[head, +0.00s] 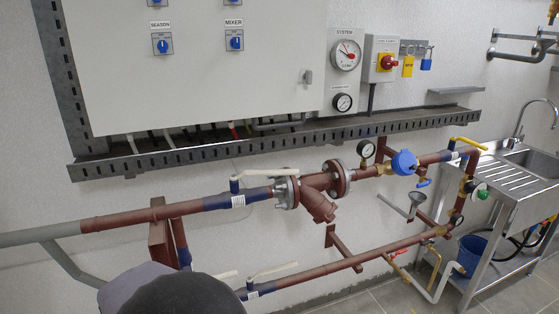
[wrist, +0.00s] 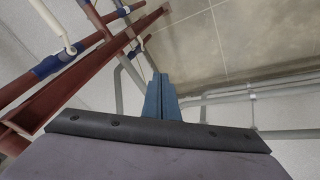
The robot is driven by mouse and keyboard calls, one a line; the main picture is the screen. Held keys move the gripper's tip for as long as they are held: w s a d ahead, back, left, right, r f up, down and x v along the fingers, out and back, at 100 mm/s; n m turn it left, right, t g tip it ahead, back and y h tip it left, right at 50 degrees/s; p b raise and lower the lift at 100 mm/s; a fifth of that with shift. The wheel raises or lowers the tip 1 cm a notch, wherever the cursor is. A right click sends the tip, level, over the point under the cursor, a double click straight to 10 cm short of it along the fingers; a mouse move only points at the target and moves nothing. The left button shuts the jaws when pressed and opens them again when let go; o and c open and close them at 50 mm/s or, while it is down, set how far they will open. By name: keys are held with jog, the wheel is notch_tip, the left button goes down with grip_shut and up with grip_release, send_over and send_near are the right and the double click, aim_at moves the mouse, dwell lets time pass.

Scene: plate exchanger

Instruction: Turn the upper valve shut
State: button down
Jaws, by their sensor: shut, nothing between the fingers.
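The upper pipe (head: 130,217) carries a valve with a blue stem (head: 235,186) and a long cream lever (head: 268,174). The lever lies nearly along the pipe, pointing right towards a flange. In the wrist view a pale lever (wrist: 48,18) stands by a blue pipe section (wrist: 55,63) at upper left; it looks like this same valve. My gripper (wrist: 158,76) shows in the wrist view with its blue fingers together and empty, apart from the pipes. The fingers are not visible in the head view, where my arm fills the bottom left.
A lower pipe (head: 340,265) has a similar cream lever (head: 272,270). A flanged strainer (head: 318,205), a gauge (head: 366,149) and a yellow-handled valve (head: 468,143) lie further right. A slotted rail (head: 290,137) runs above the upper pipe under the cabinet (head: 195,80).

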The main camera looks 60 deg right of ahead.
jog(key=s+a+f+m+g+y, duration=0.2)
jog(key=s+a+f+g, duration=0.15)
jog(key=s+a, duration=0.8)
jog(key=w+d+r+m+p, duration=0.4)
jog(key=w+d+r+p, duration=0.3)
jog(key=w+d+r, duration=0.65)
jog(key=w+d+r+m+t+h+p, duration=0.1)
jog(key=w+d+r+p, duration=0.2)
jog(key=d+r, duration=0.35)
jog(key=w+d+r+m+p, duration=0.2)
jog(key=w+d+r+p, duration=0.15)
jog(key=d, duration=0.55)
notch_tip(320, 180, up, 15)
jog(key=m+h+p, duration=0.2)
jog(key=m+p, duration=0.3)
jog(key=p, duration=0.6)
send_over(265, 174)
jog(key=s+d, duration=0.3)
jog(key=s, duration=0.1)
jog(key=p+x, duration=0.2)
jog(key=x, duration=0.8)
jog(key=shift+w+a, duration=0.2)
jog(key=shift+f, duration=0.1)
jog(key=shift+s+a+f+m+b, duration=0.1)
jog(key=shift+s+a+m+b, duration=0.15)
jog(key=shift+b, duration=0.7)
